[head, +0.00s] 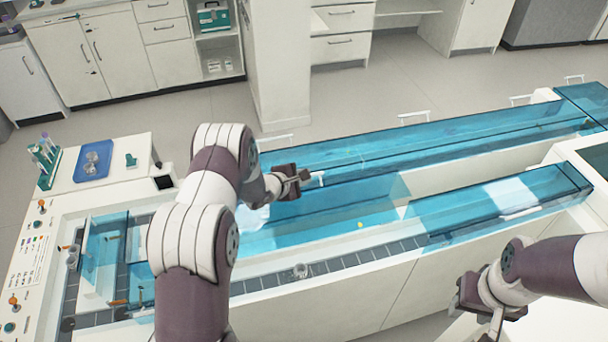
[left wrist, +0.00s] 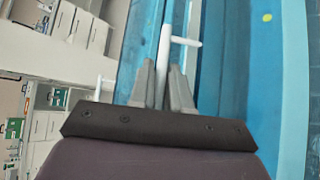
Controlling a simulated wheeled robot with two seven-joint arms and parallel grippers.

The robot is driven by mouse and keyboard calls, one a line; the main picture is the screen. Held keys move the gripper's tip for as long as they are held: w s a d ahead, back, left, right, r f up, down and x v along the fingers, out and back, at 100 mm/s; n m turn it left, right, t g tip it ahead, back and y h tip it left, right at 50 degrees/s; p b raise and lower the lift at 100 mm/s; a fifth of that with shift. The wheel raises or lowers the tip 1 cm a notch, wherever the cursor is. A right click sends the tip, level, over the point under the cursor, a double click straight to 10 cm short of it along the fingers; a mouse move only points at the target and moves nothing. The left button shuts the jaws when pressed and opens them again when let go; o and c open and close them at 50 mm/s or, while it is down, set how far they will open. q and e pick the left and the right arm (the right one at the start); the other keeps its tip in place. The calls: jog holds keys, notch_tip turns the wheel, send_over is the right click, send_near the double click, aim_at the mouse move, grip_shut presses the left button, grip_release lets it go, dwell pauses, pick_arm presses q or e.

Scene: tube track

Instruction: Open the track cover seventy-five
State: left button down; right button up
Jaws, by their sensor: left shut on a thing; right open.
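Translucent blue track covers run along the white tube track bench. My left gripper (head: 304,177) is shut on a white cover handle (head: 318,179) at the edge of the middle blue cover (head: 345,207). The left wrist view shows the white handle (left wrist: 164,50) between the fingers of my left gripper (left wrist: 162,82), with blue panel beside it. This cover looks tilted up, but its exact angle is unclear. No cover number is readable. My right gripper (head: 488,308) is open and empty, low at the front right.
A front right cover (head: 505,200) lies over the track, with a white label-like patch. A long rear cover (head: 420,145) has several white handles behind it. A small clear holder (head: 301,270) sits on the dark track. A blue tray (head: 92,172) and tube rack (head: 45,160) stand at left.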

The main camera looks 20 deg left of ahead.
dwell(0.4)
pick_arm(q)
jog(key=c, duration=1.2)
grip_release()
jog(key=b+v, duration=0.1)
jog(key=v, duration=1.1)
jog(key=shift+s+a+r, duration=0.1)
jog(key=shift+s, duration=0.25)
